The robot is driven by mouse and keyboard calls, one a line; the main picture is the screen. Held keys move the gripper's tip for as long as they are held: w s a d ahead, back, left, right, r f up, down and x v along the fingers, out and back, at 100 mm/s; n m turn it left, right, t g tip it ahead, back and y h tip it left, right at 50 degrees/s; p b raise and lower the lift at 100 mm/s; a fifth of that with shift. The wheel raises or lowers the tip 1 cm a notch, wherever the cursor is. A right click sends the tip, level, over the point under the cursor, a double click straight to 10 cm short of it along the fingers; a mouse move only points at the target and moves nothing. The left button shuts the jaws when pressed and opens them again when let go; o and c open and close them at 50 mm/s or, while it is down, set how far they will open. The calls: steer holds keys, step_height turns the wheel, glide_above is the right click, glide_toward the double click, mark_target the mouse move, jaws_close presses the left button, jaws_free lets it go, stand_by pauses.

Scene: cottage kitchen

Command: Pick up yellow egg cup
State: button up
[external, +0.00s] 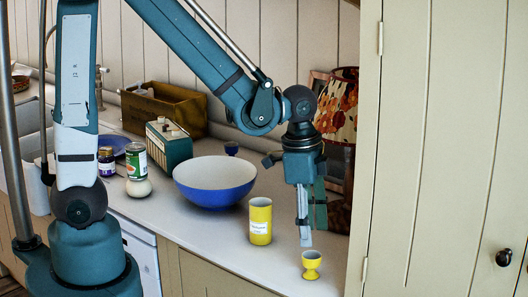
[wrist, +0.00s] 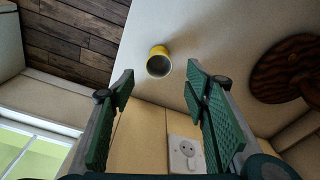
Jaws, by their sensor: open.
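The yellow egg cup (external: 312,266) stands upright near the front edge of the worktop in the external view, at the lower right. In the wrist view a small yellow cup with a grey inside (wrist: 154,52), which looks like the egg cup, shows beyond the gap between the fingertips. My gripper (external: 311,238) points down just above and behind the egg cup, apart from it. In the wrist view my gripper (wrist: 161,72) is open, with nothing between its green pads.
A yellow tin (external: 260,228) stands left of the egg cup, with a blue bowl (external: 214,196) behind it. A patterned lamp (external: 338,108) stands behind my gripper. A tall cream cupboard (external: 440,130) bounds the right.

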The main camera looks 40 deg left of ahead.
mark_target(312, 256)
steer(key=shift+d+f, duration=0.15)
steer(key=shift+f, duration=1.15)
steer(key=shift+f, duration=0.15)
steer(key=shift+d+f+b, duration=0.15)
steer(key=shift+f+b, duration=0.05)
steer(key=shift+f, duration=1.05)
steer(key=shift+d+f+b, duration=0.1)
steer(key=shift+f+b, duration=0.05)
steer(key=shift+f, duration=1.05)
steer(key=c, duration=1)
